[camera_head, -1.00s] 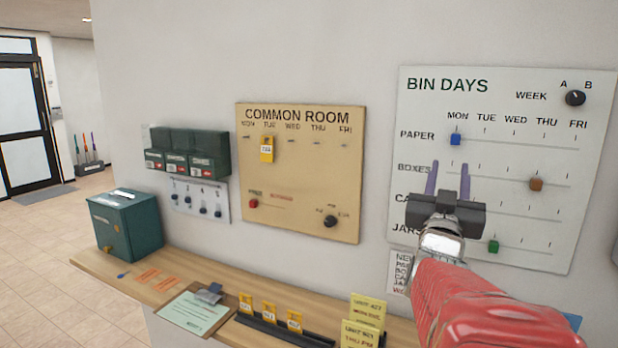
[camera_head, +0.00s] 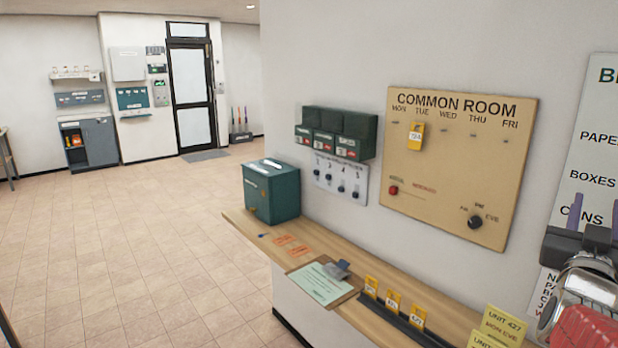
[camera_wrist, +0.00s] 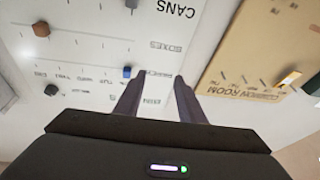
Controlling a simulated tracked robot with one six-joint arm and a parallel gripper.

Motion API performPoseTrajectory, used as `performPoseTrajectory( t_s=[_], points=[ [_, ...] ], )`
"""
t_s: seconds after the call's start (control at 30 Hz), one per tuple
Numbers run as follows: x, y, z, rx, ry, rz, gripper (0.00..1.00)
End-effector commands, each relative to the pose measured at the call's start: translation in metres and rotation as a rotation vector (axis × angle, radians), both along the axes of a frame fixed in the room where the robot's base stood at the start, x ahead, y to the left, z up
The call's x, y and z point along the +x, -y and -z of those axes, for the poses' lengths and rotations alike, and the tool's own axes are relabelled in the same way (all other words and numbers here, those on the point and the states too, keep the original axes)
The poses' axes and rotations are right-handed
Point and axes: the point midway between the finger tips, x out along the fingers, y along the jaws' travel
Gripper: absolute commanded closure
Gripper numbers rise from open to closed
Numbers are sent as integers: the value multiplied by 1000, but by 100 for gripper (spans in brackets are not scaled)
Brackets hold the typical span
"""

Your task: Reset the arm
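My gripper (camera_head: 593,212) shows at the right edge of the head view, partly cut off, in front of the white BIN DAYS board (camera_head: 590,130). Its two purple fingers stand apart with nothing between them. In the wrist view the gripper (camera_wrist: 160,78) is also open and empty. There the BIN DAYS board (camera_wrist: 95,25) appears upside down at the left, with blue and brown sliders. The tan COMMON ROOM board (camera_wrist: 245,60) is at the right. A red part of my arm shows at the lower right corner of the head view.
A wooden shelf (camera_head: 330,275) runs below the boards, holding a green box (camera_head: 272,190), a clipboard (camera_head: 322,284), yellow tags (camera_head: 393,300) and yellow cards (camera_head: 500,325). Green boxes (camera_head: 335,135) hang on the wall. Open tiled floor (camera_head: 120,230) lies left, toward a glass door (camera_head: 192,95).

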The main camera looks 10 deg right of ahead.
Motion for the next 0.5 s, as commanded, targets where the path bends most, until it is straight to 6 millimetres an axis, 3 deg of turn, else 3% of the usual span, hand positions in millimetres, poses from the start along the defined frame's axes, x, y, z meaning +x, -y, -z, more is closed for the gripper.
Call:
performPoseTrajectory(
  t_s=[0.03, 0.2, 0.5],
  points=[
    [18, -15, 11, 22, -43, -48, 64],
    [50, -68, 44, 135, -165, -188, 64],
    [70, -170, 107, 328, -397, -401, 64]
  ],
)
